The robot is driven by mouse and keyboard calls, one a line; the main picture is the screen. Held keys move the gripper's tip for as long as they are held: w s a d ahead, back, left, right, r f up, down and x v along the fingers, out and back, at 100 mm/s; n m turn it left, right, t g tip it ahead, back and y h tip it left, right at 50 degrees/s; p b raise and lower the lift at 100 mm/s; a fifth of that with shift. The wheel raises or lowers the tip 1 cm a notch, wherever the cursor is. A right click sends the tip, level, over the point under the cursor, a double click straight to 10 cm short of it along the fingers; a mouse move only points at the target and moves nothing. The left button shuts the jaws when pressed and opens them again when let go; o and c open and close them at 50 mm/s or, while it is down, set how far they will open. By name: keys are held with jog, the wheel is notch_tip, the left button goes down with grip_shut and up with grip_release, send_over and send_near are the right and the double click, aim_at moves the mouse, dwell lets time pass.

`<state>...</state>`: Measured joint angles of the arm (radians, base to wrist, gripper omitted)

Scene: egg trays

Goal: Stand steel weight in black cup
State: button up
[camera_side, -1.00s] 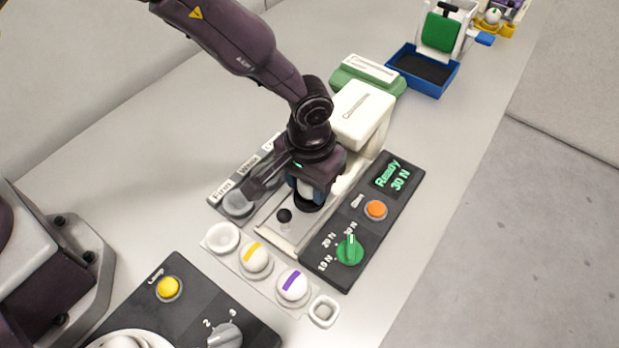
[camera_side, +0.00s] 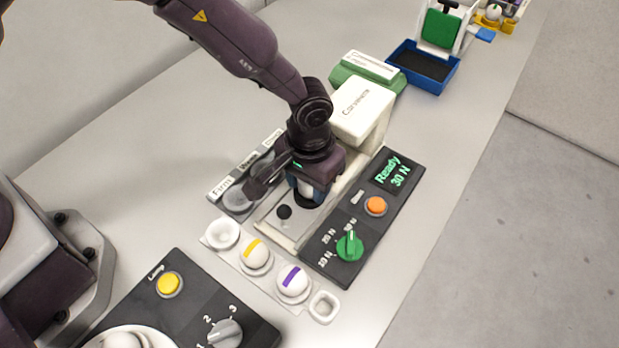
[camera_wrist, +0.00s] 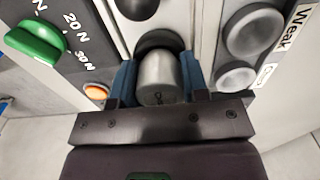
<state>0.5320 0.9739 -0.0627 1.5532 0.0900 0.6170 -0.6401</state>
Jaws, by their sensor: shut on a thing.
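My gripper (camera_wrist: 160,80) is shut on the steel weight (camera_wrist: 158,78), a smooth grey cylinder between two blue fingers. In the side view my gripper (camera_side: 306,192) is low over the pale track of the tester, and a light strip of the weight (camera_side: 305,188) shows between the fingers. The black cup (camera_wrist: 160,41) shows as a dark round rim at the far end of the weight. In the side view the black cup (camera_side: 304,203) is a dark band right under the fingers. The weight looks upright over it. I cannot tell whether its base is seated inside the cup.
A white-topped column (camera_side: 362,110) stands close behind my gripper. A dark panel with an orange button (camera_side: 375,206), green dial (camera_side: 350,246) and "Ready 30 N" display (camera_side: 387,172) lies to the right. Grey round pads (camera_wrist: 254,31) lie on the other side. Egg cups (camera_side: 257,259) stand in front.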

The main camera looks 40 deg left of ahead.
jog(key=o, duration=1)
jog(key=shift+o, duration=0.2)
notch_tip(320, 180, up, 13)
